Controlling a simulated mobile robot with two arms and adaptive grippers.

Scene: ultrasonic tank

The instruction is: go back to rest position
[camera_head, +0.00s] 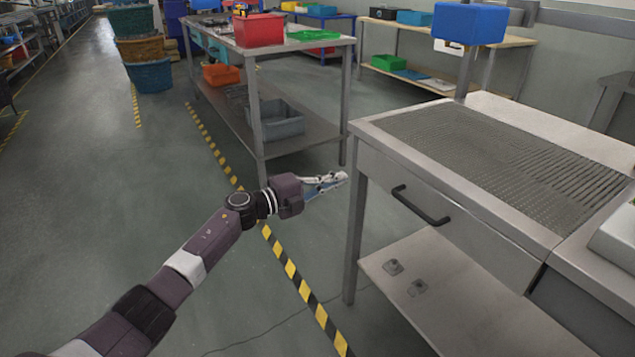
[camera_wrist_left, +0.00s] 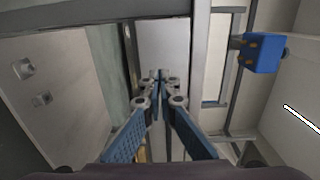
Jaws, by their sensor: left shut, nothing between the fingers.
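My left gripper (camera_head: 338,180) is held out over the floor, just left of the metal workbench (camera_head: 378,160) with the perforated top. Its fingers are shut and empty. In the left wrist view the blue-padded fingers of my left gripper (camera_wrist_left: 160,76) meet at their tips, with nothing between them. The gripper sits below the bench top's height in the picture, near the bench's front leg. My right gripper is not in either view.
The workbench has a drawer with a black handle (camera_head: 421,205) and a lower shelf (camera_head: 440,285). A metal table (camera_head: 262,50) with a red bin (camera_head: 258,29) stands behind. A blue box (camera_head: 469,23) is on a post. Open floor (camera_head: 90,190) lies to the left.

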